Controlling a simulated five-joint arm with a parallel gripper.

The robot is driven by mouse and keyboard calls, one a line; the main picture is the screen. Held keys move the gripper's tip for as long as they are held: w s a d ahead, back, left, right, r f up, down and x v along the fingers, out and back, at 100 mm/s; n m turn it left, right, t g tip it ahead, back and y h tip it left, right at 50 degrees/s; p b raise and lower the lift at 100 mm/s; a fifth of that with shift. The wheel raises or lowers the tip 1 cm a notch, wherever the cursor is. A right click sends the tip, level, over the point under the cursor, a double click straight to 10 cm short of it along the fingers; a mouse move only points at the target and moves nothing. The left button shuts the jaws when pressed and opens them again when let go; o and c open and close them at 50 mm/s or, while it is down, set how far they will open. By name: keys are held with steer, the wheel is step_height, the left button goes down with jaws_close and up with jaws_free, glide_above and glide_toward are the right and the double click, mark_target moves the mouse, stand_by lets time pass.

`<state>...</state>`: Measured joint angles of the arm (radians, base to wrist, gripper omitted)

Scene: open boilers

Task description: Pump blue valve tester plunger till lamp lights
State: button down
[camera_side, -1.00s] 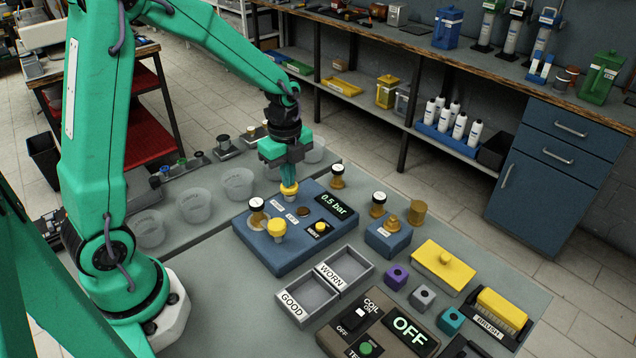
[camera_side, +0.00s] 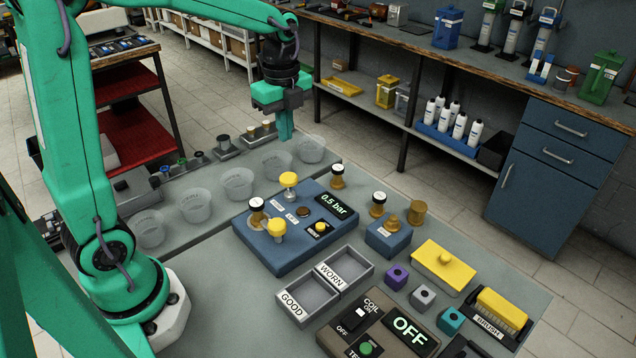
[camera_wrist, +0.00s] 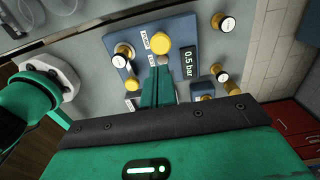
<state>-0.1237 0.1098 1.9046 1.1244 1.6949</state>
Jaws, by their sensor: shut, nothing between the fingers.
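The blue valve tester (camera_side: 265,251) stands on the grey bench. Its display (camera_side: 331,205) reads 0.5 bar, also in the wrist view (camera_wrist: 189,66). The yellow-capped plunger (camera_side: 289,180) at its back edge stands raised on its stem. A second yellow knob (camera_side: 277,227) and a white-topped brass valve (camera_side: 257,211) are at its left front. A small dark brown disc (camera_side: 303,211) shows no glow. My gripper (camera_side: 285,137) is shut and empty, above the plunger and apart from it. In the wrist view its fingers (camera_wrist: 160,85) point toward a yellow round cap (camera_wrist: 160,43).
Clear cups (camera_side: 238,184) line the left side. Grey trays marked GOOD (camera_side: 306,300) and WORN (camera_side: 344,270) lie in front of the tester. White-topped valves (camera_side: 338,176) stand at its right. A control box (camera_side: 375,330) with an OFF display is at the front.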

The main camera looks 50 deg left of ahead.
mark_target(289, 176)
steer(key=shift+r, duration=1)
step_height(289, 176, up, 2)
steer(key=shift+w+r, duration=0.1)
steer(key=shift+r, duration=0.15)
steer(key=shift+f, duration=0.1)
stand_by(0.4)
step_height(289, 176, down, 14)
steer(key=shift+r, duration=0.1)
stand_by(0.7)
